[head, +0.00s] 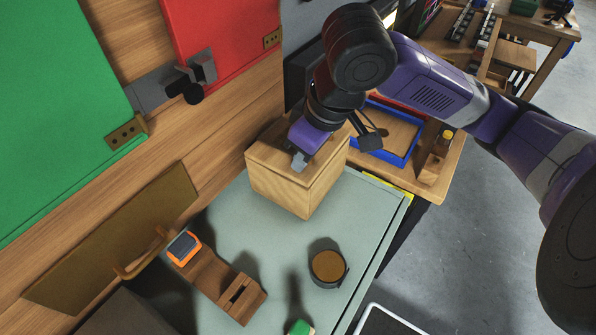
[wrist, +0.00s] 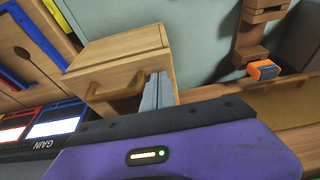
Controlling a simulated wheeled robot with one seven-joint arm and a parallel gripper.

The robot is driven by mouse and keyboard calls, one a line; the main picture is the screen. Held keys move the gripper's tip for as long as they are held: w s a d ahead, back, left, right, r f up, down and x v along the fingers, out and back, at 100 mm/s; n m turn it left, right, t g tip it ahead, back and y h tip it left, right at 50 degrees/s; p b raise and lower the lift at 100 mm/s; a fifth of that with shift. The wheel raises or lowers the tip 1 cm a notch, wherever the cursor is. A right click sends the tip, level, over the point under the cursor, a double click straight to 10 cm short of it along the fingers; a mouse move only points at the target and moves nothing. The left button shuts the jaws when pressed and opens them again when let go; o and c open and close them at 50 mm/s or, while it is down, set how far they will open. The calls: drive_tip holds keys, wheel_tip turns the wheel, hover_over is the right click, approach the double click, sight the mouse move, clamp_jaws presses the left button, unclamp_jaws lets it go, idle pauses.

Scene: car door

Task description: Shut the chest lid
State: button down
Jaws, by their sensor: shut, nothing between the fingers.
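The wooden chest (head: 282,192) stands on the grey-green tabletop near its back end. Its lid (head: 266,153) looks flat on the body, with a thin seam along the side; I cannot tell if a small gap is left. In the wrist view the chest (wrist: 108,52) shows a wooden handle (wrist: 115,84) on its near face. My gripper (head: 299,162) points down over the lid in the head view, its grey fingers together and empty. In the wrist view the fingers (wrist: 157,92) overlap the chest's corner. I cannot tell whether they touch it.
A wooden stand with an orange-blue item (head: 184,247) and a round dark container (head: 328,267) are on the tabletop (head: 270,255). A blue tray (head: 399,130) lies behind the chest. Green and red panels (head: 225,40) are on the wooden wall at left.

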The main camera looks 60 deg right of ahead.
wheel_tip(320, 180, up, 7)
drive_tip(key=p, duration=0.6)
drive_tip(key=shift+p, duration=0.3)
drive_tip(key=shift+s+f, duration=0.1)
idle(0.3)
